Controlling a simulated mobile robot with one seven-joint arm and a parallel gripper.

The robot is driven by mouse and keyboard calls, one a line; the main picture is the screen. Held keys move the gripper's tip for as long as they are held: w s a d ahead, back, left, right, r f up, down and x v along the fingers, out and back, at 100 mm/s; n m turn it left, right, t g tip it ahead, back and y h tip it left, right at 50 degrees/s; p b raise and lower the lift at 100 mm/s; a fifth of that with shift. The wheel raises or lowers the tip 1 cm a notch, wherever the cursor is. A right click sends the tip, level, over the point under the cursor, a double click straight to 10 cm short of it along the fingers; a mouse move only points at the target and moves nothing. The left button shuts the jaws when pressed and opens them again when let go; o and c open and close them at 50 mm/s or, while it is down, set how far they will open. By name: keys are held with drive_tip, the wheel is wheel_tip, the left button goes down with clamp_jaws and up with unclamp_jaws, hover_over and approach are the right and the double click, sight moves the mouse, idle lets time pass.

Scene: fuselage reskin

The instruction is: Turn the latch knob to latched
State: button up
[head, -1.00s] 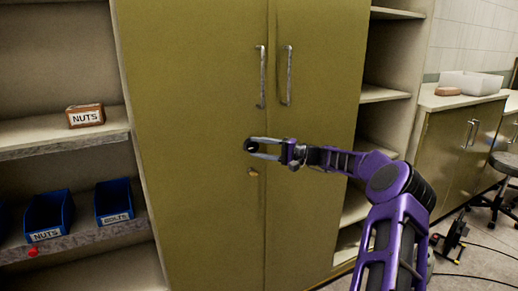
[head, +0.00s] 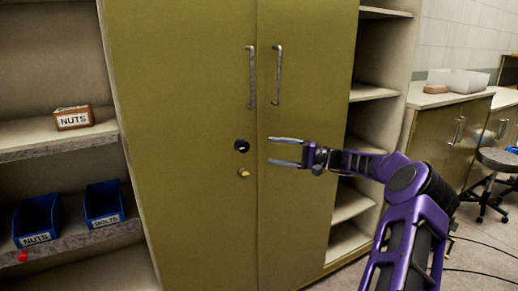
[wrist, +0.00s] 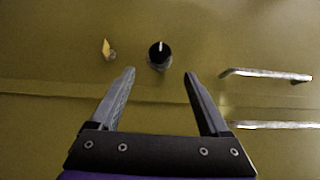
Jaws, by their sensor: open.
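The black latch knob (head: 241,146) sits on the left door of the olive cabinet (head: 190,100), left of the door seam. In the wrist view the knob (wrist: 159,55) is round, with a white pointer mark towards the top of the picture. A small yellow piece (head: 244,173) is mounted just below the knob; it also shows in the wrist view (wrist: 108,48), left of the knob. My gripper (head: 270,151) is open and empty, to the right of the knob and apart from it. In the wrist view its fingertips (wrist: 160,73) stand short of the knob, one to either side.
Two metal door handles (head: 252,78) (head: 278,75) stand out above the knob. Open shelves at left hold a NUTS box (head: 73,118) and blue bins (head: 38,220) (head: 104,204). A counter (head: 440,97) and a stool (head: 496,160) are at right.

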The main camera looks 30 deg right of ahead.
drive_tip(key=v, duration=0.8)
